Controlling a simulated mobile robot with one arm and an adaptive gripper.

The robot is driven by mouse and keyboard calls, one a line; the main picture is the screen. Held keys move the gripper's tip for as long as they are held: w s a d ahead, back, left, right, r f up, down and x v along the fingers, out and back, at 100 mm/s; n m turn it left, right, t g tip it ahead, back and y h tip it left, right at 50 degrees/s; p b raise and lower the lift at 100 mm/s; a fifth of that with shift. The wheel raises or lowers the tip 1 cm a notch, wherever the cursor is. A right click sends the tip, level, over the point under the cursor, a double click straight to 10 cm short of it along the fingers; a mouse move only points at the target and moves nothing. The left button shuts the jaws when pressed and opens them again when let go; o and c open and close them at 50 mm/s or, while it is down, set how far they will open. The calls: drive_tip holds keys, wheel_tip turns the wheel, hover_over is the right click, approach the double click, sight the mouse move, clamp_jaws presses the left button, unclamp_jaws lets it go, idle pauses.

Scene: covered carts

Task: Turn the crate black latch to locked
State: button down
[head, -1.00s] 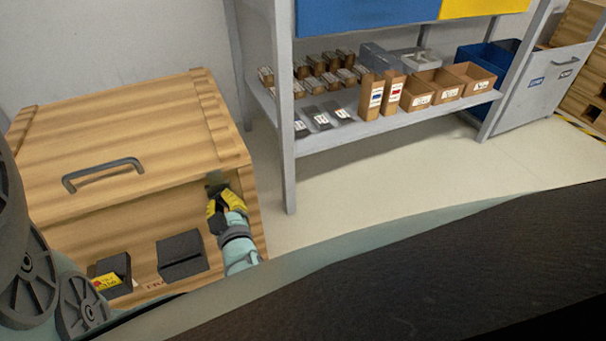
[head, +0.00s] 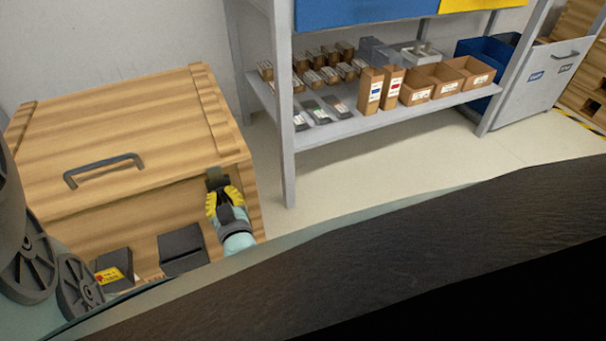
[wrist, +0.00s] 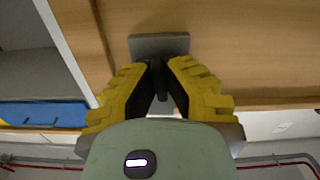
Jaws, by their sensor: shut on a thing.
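The wooden crate (head: 110,125) stands at the left with its lid down. Its dark latch (head: 217,175) is at the right end of the front, just under the lid edge. My gripper (head: 224,195), with yellow ridged fingers, reaches up to the latch from below and is shut on it. In the wrist view the grey plate of the latch (wrist: 158,45) lies flat on the wood just beyond my fingertips (wrist: 160,75). The fingers hide most of the part they grip, so I cannot tell its exact turn.
The crate lid has a dark handle (head: 104,170). A black block (head: 182,250) and a yellow-labelled dark block (head: 114,270) are at the crate's front. A grey shelf rack (head: 345,125) with boxes stands to the right. The floor between (head: 262,185) is clear.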

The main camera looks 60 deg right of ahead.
drive_tip(key=shift+f, duration=0.15)
drive_tip(key=c, duration=1.1)
unclamp_jaws()
drive_tip(key=shift+o, duration=0.2)
drive_tip(key=v, duration=1.2)
